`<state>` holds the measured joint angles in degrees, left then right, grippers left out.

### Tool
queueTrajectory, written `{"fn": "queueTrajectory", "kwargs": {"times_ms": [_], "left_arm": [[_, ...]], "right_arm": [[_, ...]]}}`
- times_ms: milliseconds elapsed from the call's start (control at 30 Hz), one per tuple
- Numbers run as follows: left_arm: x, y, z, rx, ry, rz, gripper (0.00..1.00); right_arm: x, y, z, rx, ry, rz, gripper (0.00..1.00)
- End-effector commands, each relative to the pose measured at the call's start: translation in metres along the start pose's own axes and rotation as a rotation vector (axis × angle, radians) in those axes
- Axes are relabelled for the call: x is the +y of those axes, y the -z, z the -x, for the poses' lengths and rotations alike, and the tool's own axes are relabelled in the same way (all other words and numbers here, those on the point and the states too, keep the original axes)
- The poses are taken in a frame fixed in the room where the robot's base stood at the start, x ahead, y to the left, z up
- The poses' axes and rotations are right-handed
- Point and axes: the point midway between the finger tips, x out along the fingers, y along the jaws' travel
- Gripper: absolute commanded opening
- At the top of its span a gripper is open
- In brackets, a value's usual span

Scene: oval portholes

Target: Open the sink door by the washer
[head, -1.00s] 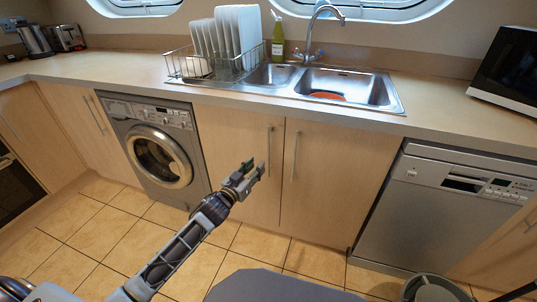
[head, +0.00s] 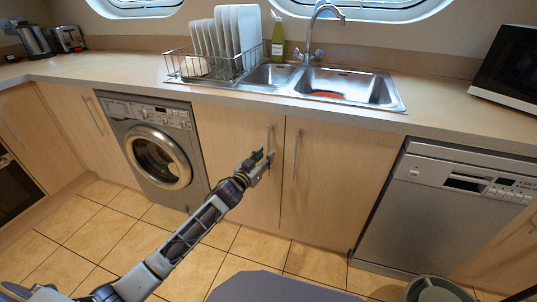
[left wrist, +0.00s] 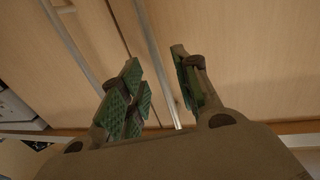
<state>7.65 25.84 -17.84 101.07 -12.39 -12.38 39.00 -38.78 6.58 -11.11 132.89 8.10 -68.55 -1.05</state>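The sink door by the washer (head: 222,135) is a pale wood panel under the sink, right of the washer (head: 158,157). It looks closed. Its upright metal handle (head: 269,136) is near its right edge, and my left gripper (head: 264,159) is at the lower part of this handle. In the left wrist view, my left gripper (left wrist: 160,92) is open, with green-padded fingers on either side of a handle bar (left wrist: 156,55). I cannot tell whether the pads touch the bar. My right gripper is not in view.
The neighbouring sink door (head: 335,180) has its own handle (head: 296,155) close by on the right; this second handle also shows in the left wrist view (left wrist: 68,48). A dishwasher (head: 440,215) stands further right. The counter (head: 130,72) overhangs the doors.

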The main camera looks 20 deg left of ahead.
Motion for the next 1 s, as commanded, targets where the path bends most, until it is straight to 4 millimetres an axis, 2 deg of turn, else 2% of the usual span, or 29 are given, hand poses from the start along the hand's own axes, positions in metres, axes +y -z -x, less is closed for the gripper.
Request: {"fn": "queueTrajectory", "kwargs": {"times_ms": [433, 933, 1000], "left_arm": [[0.000, 0.001, -0.029, 0.002, 0.000, 0.000, 0.32], [0.000, 0.001, -0.034, 0.000, 0.000, 0.000, 0.32], [0.000, 0.001, -0.034, 0.000, 0.000, 0.000, 0.24]], "right_arm": [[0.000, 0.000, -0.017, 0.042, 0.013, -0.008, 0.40], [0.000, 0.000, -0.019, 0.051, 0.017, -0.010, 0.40], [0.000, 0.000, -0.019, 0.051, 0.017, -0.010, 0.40]]}}
